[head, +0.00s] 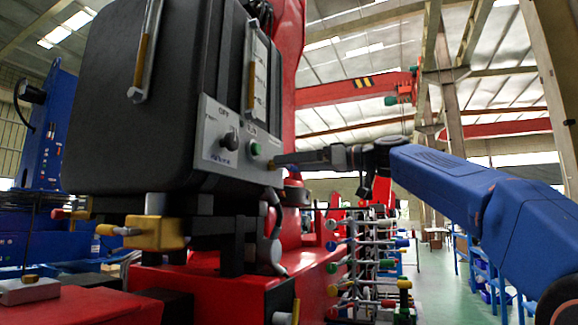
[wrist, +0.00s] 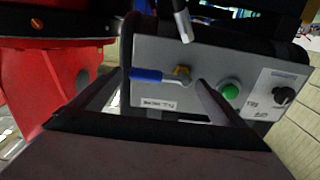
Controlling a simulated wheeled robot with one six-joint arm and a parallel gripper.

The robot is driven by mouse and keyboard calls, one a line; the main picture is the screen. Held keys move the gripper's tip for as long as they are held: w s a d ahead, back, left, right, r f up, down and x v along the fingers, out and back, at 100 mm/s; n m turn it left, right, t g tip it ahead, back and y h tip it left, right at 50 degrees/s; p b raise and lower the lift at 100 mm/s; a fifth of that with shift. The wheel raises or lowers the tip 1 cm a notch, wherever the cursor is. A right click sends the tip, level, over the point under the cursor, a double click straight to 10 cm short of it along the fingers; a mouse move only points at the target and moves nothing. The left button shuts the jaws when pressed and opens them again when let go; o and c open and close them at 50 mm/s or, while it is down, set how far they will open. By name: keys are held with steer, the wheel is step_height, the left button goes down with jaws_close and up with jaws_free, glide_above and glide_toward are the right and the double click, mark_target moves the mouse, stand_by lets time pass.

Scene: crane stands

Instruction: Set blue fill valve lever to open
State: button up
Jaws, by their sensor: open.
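The blue fill valve lever (wrist: 147,75) shows in the wrist view near the left end of a grey control panel (wrist: 205,55). Its blue sleeve points left and its bare metal part runs right to a brass fitting (wrist: 182,72). A small label (wrist: 159,104) is beside it. My gripper (wrist: 161,80) is open, and the lever lies across the gap between its fingertips in this view. I cannot tell whether they touch it. In the head view my gripper (head: 275,161) is at the panel's lower right, and the lever cannot be made out there.
A green button (wrist: 231,91) and a black knob (wrist: 284,96) sit right of the lever in the wrist view. A metal rod (wrist: 182,22) hangs close above it. In the head view, a black box (head: 145,90) rises above red machinery (head: 215,285); open floor lies right.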

steer(key=shift+x, duration=1)
steer(key=c, duration=1.5)
steer(key=shift+c, duration=0.2)
